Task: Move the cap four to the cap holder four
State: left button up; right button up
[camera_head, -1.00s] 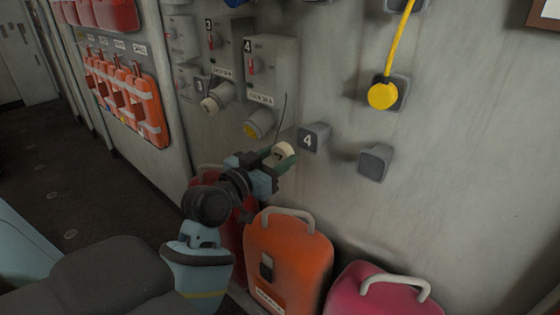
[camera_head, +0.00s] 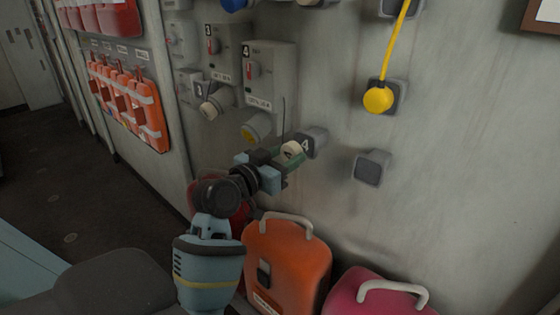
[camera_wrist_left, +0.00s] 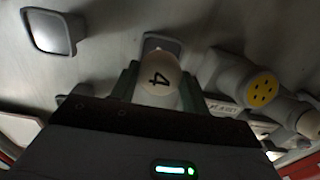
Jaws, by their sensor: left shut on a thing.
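The cap four (camera_head: 291,149) is a cream-white round cap. In the left wrist view the cap (camera_wrist_left: 159,74) shows a black 4 on its face. My left gripper (camera_head: 283,159) is shut on it, with a green finger on each side. The cap holder four (camera_head: 315,141) is a grey block on the wall with a white 4, partly covered by the cap and gripper. In the left wrist view the holder (camera_wrist_left: 160,42) shows behind the cap; I cannot tell whether they touch. My right gripper is not in view.
Socket box 4 (camera_head: 268,80) with its open yellow socket (camera_head: 256,128) is on the wall at upper left. A bare grey holder (camera_head: 372,168) is to the right, below a yellow cap (camera_head: 379,100) on a strap. Orange (camera_head: 287,262) and crimson (camera_head: 378,292) cases stand below.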

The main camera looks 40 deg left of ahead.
pick_arm(q)
jog(key=shift+w+d, duration=0.1)
jog(key=shift+w, duration=1.15)
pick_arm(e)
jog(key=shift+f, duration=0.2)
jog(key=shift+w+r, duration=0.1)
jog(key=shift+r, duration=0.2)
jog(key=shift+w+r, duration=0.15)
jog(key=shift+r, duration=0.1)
pick_arm(q)
jog(key=shift+p, duration=0.35)
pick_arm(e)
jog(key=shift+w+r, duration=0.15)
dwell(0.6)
pick_arm(q)
jog(key=shift+w, duration=0.55)
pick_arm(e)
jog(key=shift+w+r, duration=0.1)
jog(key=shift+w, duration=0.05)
pick_arm(q)
jog(key=o, duration=1.4)
jog(key=shift+c, duration=0.2)
